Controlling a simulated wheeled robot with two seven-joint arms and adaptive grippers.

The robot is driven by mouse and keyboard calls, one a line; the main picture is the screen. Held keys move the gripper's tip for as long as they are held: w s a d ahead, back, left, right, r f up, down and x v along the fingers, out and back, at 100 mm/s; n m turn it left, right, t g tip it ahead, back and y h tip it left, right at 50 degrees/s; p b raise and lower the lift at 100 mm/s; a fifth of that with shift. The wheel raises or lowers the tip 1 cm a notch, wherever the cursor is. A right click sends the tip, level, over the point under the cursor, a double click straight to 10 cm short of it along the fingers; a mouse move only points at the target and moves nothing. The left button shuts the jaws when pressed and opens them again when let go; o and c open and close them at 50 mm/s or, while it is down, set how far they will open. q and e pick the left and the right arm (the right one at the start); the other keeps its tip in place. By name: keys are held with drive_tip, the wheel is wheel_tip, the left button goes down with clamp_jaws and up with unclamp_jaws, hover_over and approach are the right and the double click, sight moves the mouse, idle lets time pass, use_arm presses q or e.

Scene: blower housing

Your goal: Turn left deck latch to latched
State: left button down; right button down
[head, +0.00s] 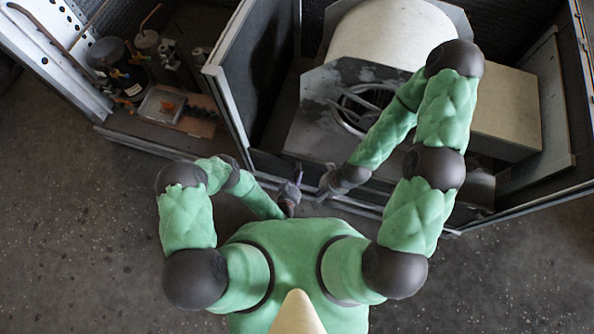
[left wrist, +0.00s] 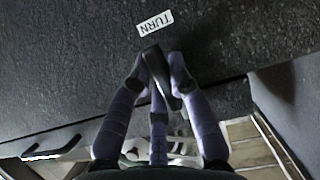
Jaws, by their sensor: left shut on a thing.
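My left gripper (head: 297,176) is at the front edge of the housing in the head view. In the left wrist view its fingers (left wrist: 160,72) are closed around a dark latch handle (left wrist: 165,84), which lies slightly tilted between the fingertips. In the head view the latch is too small and covered to make out. My right gripper (head: 326,185) is beside the left one, to its right, at the same front edge; its fingers are not clear.
The open housing holds a large pale blower drum (head: 385,40) and a round opening with bent bars (head: 362,105). A side compartment at upper left holds dark canisters (head: 107,52) and a clear tray (head: 162,104). The grey floor (head: 80,240) at left is clear.

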use_arm(q)
drive_tip(key=shift+m, duration=0.3)
drive_tip(key=shift+w, duration=0.1)
drive_tip(key=c, duration=1.1)
unclamp_jaws()
drive_tip(key=shift+c, duration=0.2)
drive_tip(key=v, duration=1.2)
drive_tip(key=shift+d, duration=0.1)
